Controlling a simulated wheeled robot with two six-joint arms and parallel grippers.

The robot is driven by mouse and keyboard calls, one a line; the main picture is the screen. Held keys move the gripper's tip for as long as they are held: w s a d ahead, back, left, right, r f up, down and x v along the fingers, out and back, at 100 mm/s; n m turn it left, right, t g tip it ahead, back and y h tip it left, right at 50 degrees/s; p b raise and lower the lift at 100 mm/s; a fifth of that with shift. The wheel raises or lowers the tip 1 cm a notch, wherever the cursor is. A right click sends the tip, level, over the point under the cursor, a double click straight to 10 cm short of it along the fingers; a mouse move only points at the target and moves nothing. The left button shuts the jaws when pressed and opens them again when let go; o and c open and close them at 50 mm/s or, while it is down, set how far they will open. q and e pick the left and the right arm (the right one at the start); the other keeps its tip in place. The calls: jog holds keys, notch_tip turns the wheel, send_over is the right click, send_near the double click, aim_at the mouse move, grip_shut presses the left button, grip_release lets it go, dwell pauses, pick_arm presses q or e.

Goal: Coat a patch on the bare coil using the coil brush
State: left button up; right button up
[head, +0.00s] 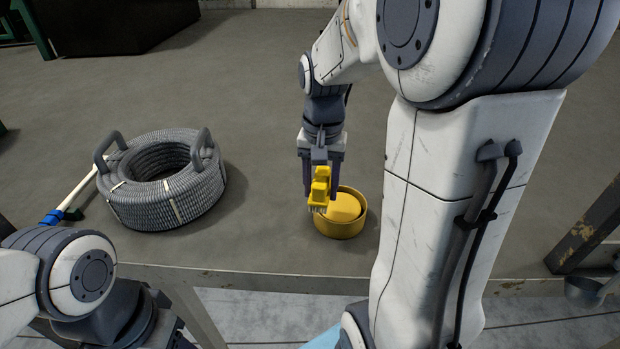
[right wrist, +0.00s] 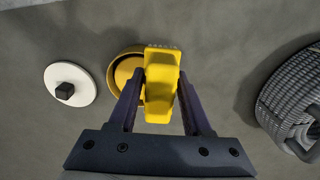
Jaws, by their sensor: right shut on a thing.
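My right gripper (head: 322,184) is shut on the yellow coil brush (head: 319,191) and holds it with its short bristles down. The brush also shows between the fingers in the right wrist view (right wrist: 160,85). It overlaps the left rim of a round yellow pot (head: 345,229) in the head view; I cannot tell whether the bristles touch it. The grey ribbed coil (head: 155,205) lies flat on the table to the left, with two upright grey handles and pale straps. I see no coated patch on its visible side. My left gripper is out of view.
The table (head: 260,120) is clear between coil and pot. A pale rod with a blue collar (head: 54,215) lies left of the coil. A white disc with a black knob (right wrist: 68,84) lies near the pot in the right wrist view. The table's front edge runs close below.

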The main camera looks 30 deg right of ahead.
aim_at(340, 207)
jog(key=w+d+m+p, duration=0.2)
jog(key=d+m+p, duration=0.4)
jog(key=p, duration=0.2)
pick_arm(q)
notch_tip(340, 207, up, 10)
pick_arm(e)
jog(key=shift+m, duration=0.4)
jog(key=f+b, duration=0.1)
jog(key=f, duration=0.1)
jog(key=f+b, duration=0.1)
jog(key=b, duration=0.1)
jog(key=f+b, duration=0.2)
jog(key=shift+s+d+f, duration=0.25)
jog(key=shift+d+f, duration=0.05)
jog(key=shift+f, duration=0.05)
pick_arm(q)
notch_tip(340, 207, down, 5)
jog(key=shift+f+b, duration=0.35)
pick_arm(e)
jog(key=shift+f, duration=0.5)
jog(key=shift+f, duration=0.1)
pick_arm(q)
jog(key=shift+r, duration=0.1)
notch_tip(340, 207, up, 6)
jog(key=p, duration=0.6)
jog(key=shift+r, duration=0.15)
pick_arm(e)
notch_tip(340, 207, up, 7)
